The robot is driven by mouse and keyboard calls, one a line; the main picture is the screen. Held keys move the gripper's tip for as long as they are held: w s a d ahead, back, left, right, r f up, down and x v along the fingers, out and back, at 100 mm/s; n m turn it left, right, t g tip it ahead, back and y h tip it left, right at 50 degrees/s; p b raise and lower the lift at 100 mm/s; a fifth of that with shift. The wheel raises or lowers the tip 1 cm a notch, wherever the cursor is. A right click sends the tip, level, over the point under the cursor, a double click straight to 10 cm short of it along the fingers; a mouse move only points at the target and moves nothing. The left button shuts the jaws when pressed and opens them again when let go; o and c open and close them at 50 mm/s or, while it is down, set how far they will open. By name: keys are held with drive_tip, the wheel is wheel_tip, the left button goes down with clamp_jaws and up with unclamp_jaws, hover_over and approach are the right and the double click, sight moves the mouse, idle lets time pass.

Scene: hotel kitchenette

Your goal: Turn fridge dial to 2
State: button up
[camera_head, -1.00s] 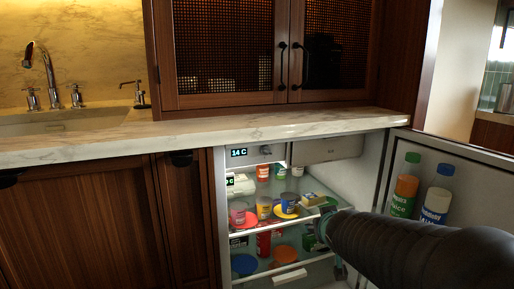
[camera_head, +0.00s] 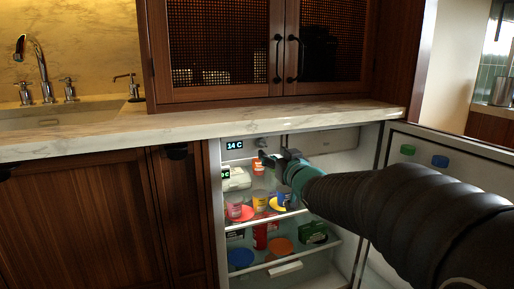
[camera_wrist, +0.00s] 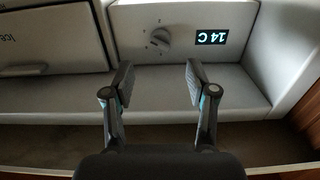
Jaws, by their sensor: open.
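The fridge dial (camera_wrist: 159,37) is a small round grey knob on the panel at the top of the fridge, with small marks around it that are too small to read surely. In the head view the dial (camera_head: 263,142) shows just above my gripper (camera_head: 268,157). Beside it a display (camera_head: 235,145) reads 14 C; it also shows in the wrist view (camera_wrist: 212,38). My gripper (camera_wrist: 155,78) is open and empty in the wrist view. Its two fingers point toward the panel, one on each side of the dial's line, apart from the dial.
The fridge door (camera_head: 450,165) stands open at the right. An ice compartment (camera_wrist: 50,38) lies beside the dial panel. Several jars, plates and boxes sit on the glass shelves (camera_head: 275,217) below my arm. The marble counter (camera_head: 200,128) overhangs the fridge.

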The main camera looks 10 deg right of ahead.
sight(264, 145)
drive_tip(key=x, duration=0.8)
clamp_jaws()
